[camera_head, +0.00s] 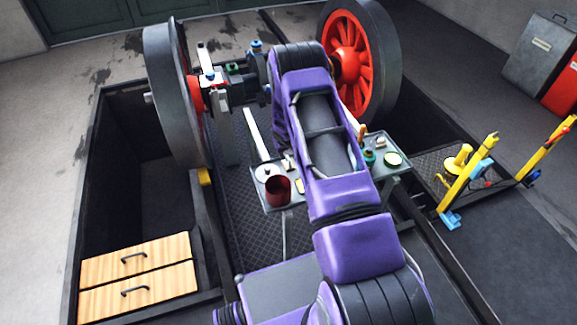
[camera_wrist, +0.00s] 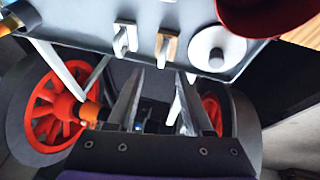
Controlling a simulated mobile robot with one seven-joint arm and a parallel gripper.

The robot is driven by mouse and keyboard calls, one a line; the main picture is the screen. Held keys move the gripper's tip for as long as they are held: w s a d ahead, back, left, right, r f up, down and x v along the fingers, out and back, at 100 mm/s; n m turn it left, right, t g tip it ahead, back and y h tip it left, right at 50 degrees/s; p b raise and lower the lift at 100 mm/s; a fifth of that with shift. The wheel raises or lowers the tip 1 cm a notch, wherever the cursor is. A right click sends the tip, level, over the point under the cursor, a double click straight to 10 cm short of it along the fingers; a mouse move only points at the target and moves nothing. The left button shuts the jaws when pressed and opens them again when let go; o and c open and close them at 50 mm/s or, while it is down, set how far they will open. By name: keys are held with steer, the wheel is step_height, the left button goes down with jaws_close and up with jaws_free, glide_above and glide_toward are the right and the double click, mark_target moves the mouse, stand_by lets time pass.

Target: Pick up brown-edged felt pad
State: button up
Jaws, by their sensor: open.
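The brown-edged felt pad (camera_wrist: 167,47) lies on the grey tray (camera_wrist: 88,22) in the wrist view, a small block with a brown rim and a pale upright piece on it. In the head view a small tan piece (camera_head: 300,186) beside the dark red cup looks like the same pad. My gripper (camera_wrist: 160,84) is open and empty, its two fingers apart below the tray edge in the wrist picture, clear of the pad. In the head view my purple arm hides the gripper and part of the tray.
A similar pale-edged piece (camera_wrist: 125,40) sits just left of the pad, and a white disc (camera_wrist: 217,48) just right. The dark red cup (camera_head: 278,189) stands close by. Large red-spoked wheels (camera_head: 348,58) and an open pit (camera_head: 165,165) surround the tray.

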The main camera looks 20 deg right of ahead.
mark_target(288, 157)
steer(key=shift+a+b+x, duration=0.2)
steer(key=shift+b+x, duration=0.35)
steer(key=shift+x, duration=2.8)
steer(key=shift+w, duration=0.2)
steer(key=shift+c, duration=0.2)
jaws_close()
